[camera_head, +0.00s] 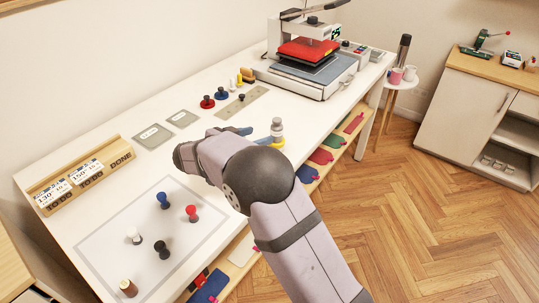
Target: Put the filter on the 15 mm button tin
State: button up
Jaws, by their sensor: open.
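I cannot identify a filter or a button tin labelled 15 mm in the head view. Two flat grey-green plates with small, unreadable labels, a left one (153,136) and a right one (183,119), lie on the white table (120,160). My arm crosses the middle of the view from the lower right, its dark wrist end over the table. My gripper's fingers do not show; they are hidden behind the arm. Past the arm, a grey knobbed piece (277,127) is partly visible, with something blue (240,130) beside it, partly covered.
Several knobbed pegs, including a blue one (164,200) and a red one (191,213), stand on the outlined pale mat (105,250). A wooden card rack (120,157) stands at left. A heat press (305,65) stands at the far end. Coloured pieces lie on the shelf below.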

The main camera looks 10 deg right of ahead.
jog(key=w+r+n+t+y, duration=0.2)
jog(key=w+r+t+y, duration=0.1)
jog(key=s+f+n+g+y, duration=0.1)
jog(key=s+f+n+y, duration=0.1)
jog(key=s+y, duration=0.1)
jog(key=s+a+f+n+g+y, duration=0.1)
jog(key=s+f+n+y, duration=0.1)
jog(key=s, duration=0.3)
jog(key=s+f+n+g+y, duration=0.2)
jog(key=s+y, duration=0.1)
jog(key=s, duration=0.2)
jog(key=shift+s+a+y, duration=0.1)
jog(key=shift+a+y, duration=0.1)
jog(key=shift+y, duration=0.1)
jog(key=s+d+f+g, duration=0.2)
jog(key=s+d+g, duration=0.1)
jog(key=s, duration=0.5)
jog(key=s+d+f+g+h, duration=0.1)
jog(key=s+d+f+g, duration=0.1)
jog(key=s, duration=0.7)
jog(key=s+d+f+n+g+h, duration=0.1)
jog(key=s+d+f+g, duration=0.2)
jog(key=s, duration=0.6)
jog(key=shift+s+d+f+g, duration=0.25)
jog(key=shift+d+f+g, duration=0.05)
jog(key=shift+d, duration=0.55)
